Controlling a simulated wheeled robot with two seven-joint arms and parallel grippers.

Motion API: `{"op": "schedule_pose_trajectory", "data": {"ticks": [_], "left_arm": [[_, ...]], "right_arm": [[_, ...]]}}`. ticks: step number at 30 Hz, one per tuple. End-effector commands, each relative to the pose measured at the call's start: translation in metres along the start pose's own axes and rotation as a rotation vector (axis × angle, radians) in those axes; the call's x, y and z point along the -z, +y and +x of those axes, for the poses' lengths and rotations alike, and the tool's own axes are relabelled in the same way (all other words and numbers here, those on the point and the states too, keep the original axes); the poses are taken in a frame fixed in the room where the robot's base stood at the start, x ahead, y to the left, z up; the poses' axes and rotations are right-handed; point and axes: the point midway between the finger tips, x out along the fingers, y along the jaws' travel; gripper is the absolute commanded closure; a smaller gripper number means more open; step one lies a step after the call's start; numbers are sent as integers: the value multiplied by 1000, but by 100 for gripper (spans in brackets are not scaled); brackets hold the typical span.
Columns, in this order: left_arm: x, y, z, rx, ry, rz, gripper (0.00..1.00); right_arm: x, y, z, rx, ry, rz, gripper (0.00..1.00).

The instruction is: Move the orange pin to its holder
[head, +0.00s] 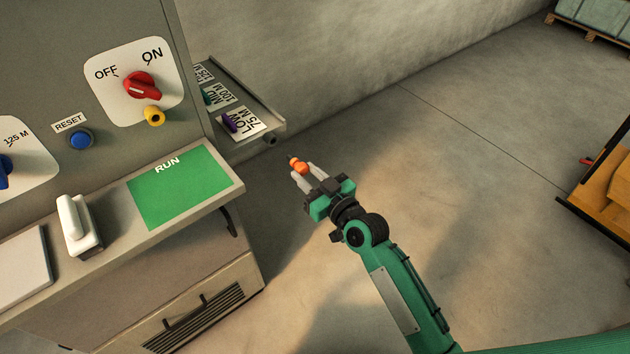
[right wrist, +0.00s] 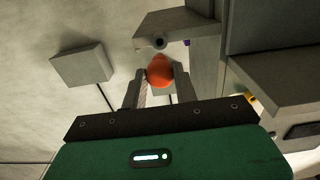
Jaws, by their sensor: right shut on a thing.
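The orange pin (head: 297,163) is held between the fingertips of my right gripper (head: 305,172), over the floor to the right of the cabinet. In the right wrist view the rounded orange end of the pin (right wrist: 160,70) shows between the two fingers (right wrist: 158,88). My right gripper is shut on it. A side shelf (head: 277,128) at the cabinet's right bears labels such as LOW 75 M and MID 100 M, with a purple pin (head: 230,122) and a green piece (head: 207,97) on it. The pin and gripper are apart from this shelf. I cannot tell which spot is the orange pin's holder. My left gripper is out of view.
The cabinet has a red OFF/ON knob (head: 141,85), a yellow socket (head: 154,116), a blue RESET button (head: 80,139) and a ledge with a green RUN panel (head: 178,187) and a white handle (head: 75,222). A yellow object (head: 605,185) stands far right. The floor between is clear.

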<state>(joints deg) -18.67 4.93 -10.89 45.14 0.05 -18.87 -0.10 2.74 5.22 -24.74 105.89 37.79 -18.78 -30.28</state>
Motion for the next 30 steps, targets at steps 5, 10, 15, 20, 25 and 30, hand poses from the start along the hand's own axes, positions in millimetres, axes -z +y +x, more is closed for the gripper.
{"op": "schedule_pose_trajectory", "data": {"ticks": [5,10,15,20,25,30], "left_arm": [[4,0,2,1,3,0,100],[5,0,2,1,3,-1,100],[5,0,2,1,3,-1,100],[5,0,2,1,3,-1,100],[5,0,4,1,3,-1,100],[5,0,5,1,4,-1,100]], "right_arm": [[0,0,13,-1,1,0,100],[0,0,14,-1,0,0,100],[0,0,15,-1,0,0,100],[0,0,26,-1,2,1,100],[0,0,40,-1,1,-1,100],[0,0,51,-1,1,0,100]]}}
